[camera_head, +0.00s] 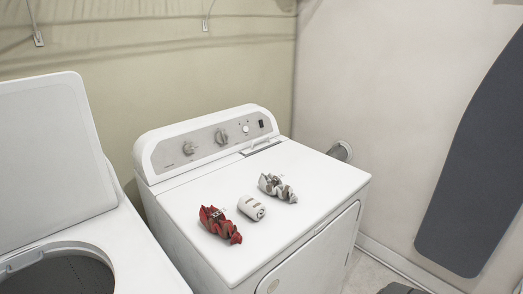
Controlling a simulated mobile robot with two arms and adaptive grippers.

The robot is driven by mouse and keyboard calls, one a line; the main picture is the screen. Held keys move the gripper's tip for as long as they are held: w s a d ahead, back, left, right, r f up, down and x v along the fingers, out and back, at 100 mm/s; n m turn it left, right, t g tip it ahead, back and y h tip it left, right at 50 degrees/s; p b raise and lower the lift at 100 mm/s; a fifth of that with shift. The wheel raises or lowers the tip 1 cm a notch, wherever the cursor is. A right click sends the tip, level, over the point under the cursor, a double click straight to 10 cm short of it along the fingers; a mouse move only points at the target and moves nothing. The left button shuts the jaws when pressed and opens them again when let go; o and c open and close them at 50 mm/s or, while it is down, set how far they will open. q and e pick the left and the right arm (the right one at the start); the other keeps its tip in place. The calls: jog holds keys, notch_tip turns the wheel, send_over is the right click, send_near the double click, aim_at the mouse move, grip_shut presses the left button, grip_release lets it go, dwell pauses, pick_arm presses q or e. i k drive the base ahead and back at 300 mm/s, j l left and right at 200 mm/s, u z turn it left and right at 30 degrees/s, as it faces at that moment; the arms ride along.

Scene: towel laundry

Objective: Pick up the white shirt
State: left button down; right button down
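Three small items lie in a row on the white top of the dryer. The right one is a crumpled white cloth with grey-brown patches (278,187). The middle one is a white rolled bundle (251,207) with small brownish marks and a dark end. The left one is a crumpled red cloth (220,225). I cannot tell for sure which of the two white items is the shirt. Neither of my grippers is in view, and nothing covers the three items.
The dryer top (310,171) is clear around the items, with a raised control panel (215,139) behind. An open washer with a raised lid (52,155) stands left. A dark ironing board (478,165) is at the right wall. A dark shape (398,289) at the bottom edge is unclear.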

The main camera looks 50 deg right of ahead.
aim_at(270, 184)
jog(key=z, duration=1.6)
jog(key=i+l+u, duration=0.3)
jog(key=l+u, duration=0.35)
jog(key=i+j, duration=0.05)
